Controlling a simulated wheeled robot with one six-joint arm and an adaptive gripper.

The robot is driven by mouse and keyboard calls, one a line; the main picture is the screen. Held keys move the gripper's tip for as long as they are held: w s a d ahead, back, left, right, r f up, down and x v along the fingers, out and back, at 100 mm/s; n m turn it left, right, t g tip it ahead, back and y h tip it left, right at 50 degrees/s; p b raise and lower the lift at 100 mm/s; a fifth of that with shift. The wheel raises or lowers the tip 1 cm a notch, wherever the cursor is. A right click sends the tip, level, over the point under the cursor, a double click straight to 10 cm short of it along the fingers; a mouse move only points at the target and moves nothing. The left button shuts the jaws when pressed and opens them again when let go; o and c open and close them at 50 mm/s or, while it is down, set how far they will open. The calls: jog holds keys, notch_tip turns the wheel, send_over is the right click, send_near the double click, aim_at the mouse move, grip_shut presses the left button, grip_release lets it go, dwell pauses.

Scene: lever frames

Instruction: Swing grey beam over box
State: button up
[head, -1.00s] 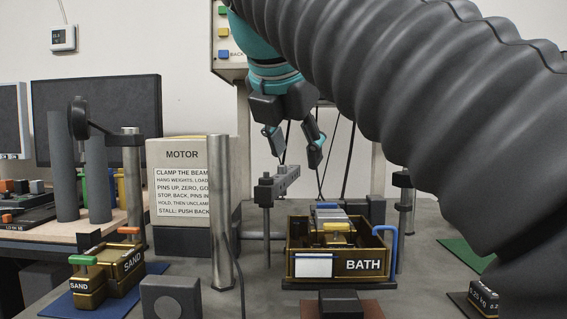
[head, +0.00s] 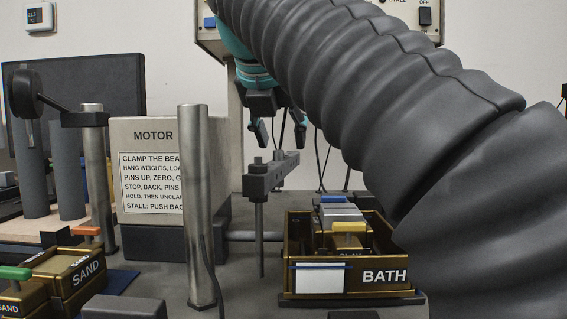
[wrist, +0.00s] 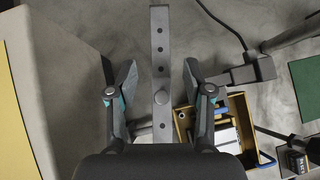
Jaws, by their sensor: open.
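The grey beam (head: 270,175) is a short bar with holes, carried on a thin upright post behind and left of the brass box. The open box (head: 350,295), labelled BATH, stands on the bench and holds grey blocks and a yellow-handled piece. My gripper (head: 279,135) is open, above the far part of the beam in the head view. In the wrist view the beam (wrist: 160,60) runs between the two spread fingers of my gripper (wrist: 157,78), with a gap on each side. The box (wrist: 247,112) lies to the right of the beam there.
A MOTOR housing (head: 160,165) and steel posts (head: 196,210) stand left of the beam. Brass SAND weights (head: 80,275) sit at front left. A cable and dark block (wrist: 252,70) lie right of the beam. A ribbed grey sleeve covers much of the right.

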aim_at(286, 156)
jog(key=shift+b+x, duration=0.6)
jog(key=shift+x, duration=2)
grip_shut()
